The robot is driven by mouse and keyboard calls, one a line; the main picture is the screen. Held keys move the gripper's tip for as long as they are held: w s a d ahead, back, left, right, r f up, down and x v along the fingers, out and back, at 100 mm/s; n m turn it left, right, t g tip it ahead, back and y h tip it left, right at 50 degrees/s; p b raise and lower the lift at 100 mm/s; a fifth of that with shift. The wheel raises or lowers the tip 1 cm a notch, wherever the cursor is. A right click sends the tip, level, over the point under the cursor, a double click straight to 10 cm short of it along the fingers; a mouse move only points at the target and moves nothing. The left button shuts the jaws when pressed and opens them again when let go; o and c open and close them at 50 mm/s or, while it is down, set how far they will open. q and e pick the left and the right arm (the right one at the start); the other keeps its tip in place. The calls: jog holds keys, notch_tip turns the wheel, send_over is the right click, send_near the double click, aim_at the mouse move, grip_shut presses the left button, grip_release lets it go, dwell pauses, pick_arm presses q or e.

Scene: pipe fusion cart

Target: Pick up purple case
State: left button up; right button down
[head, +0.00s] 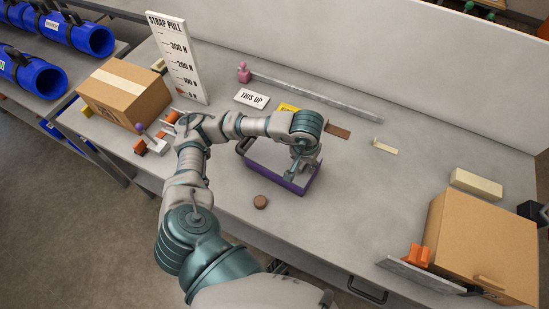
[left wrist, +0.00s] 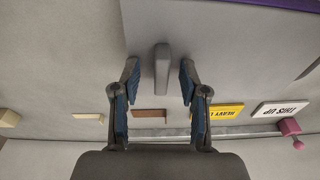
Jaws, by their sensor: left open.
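The purple case (head: 289,186) lies on the grey bench, with a purple front side and a grey top. A dark handle-like loop (head: 242,146) shows at its left end. My left gripper (head: 298,170) is over the right part of the case, pointing down, and my arm hides part of the top. In the left wrist view the left gripper (left wrist: 160,85) is open, with a grey bar (left wrist: 162,68) between its fingers and gaps on both sides. A purple edge (left wrist: 270,4) shows at the top right there. My right gripper is not in view.
Labels including a THIS UP sign (head: 252,98) and a yellow label (head: 289,107) lie behind the case. A brown disc (head: 260,202) is in front. Cardboard boxes stand left (head: 127,92) and right (head: 480,245). The bench right of the case is mostly clear.

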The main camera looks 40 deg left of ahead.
pick_arm(q)
jog(key=shift+a+f, duration=0.2)
jog(key=shift+a, duration=0.05)
jog(key=shift+d, duration=0.2)
grip_shut()
jog(key=shift+r, duration=0.1)
